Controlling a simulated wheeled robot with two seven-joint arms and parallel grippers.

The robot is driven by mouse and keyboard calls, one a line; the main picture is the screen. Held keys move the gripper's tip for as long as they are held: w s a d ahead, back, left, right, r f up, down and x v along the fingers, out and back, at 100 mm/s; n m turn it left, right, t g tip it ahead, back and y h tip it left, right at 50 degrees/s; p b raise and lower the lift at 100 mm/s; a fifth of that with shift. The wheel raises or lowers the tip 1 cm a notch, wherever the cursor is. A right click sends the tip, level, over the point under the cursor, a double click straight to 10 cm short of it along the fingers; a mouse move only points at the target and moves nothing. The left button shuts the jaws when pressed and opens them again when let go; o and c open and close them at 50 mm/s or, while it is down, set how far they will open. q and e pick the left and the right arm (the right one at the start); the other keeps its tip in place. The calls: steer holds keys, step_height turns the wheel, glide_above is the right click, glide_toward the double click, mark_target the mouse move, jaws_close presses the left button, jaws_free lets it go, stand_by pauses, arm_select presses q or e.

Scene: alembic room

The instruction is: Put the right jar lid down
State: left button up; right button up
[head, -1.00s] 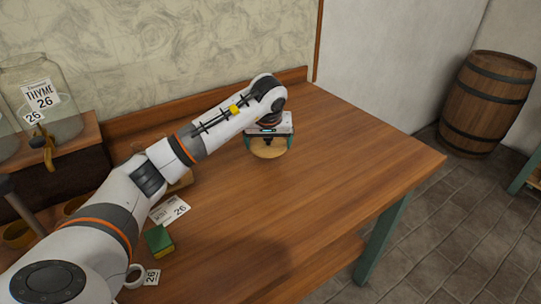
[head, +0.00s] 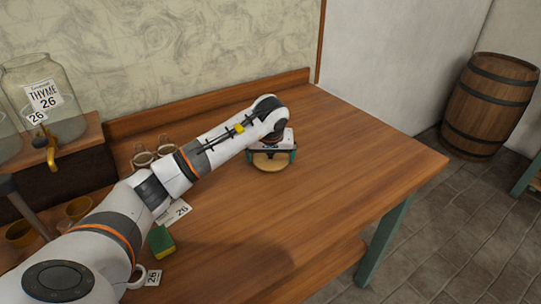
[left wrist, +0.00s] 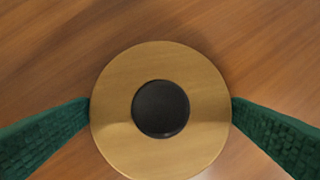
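The jar lid is a round, pale wooden disc (head: 271,162) with a dark round knob, which shows in the left wrist view (left wrist: 160,110). My left gripper (head: 271,155) points down over the far middle of the table. Its two green fingers (left wrist: 161,108) stand at opposite edges of the lid and appear to touch it on both sides. The lid is level and at or just above the table top; I cannot tell whether it touches. My right gripper is not in view.
The wooden table (head: 330,180) is clear to the right and in front of the lid. Small jars (head: 143,159), a green and yellow sponge (head: 160,241), and a white card (head: 174,212) lie near my left arm. A large thyme jar (head: 60,115) stands on a shelf at left.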

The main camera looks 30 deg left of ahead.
arm_select(q)
steer(key=shift+r, duration=0.25)
steer(key=v, duration=1.1)
steer(key=shift+s+r, duration=0.25)
steer(key=shift+r, duration=0.1)
steer(key=shift+d+r, duration=0.1)
steer(key=shift+d, duration=0.05)
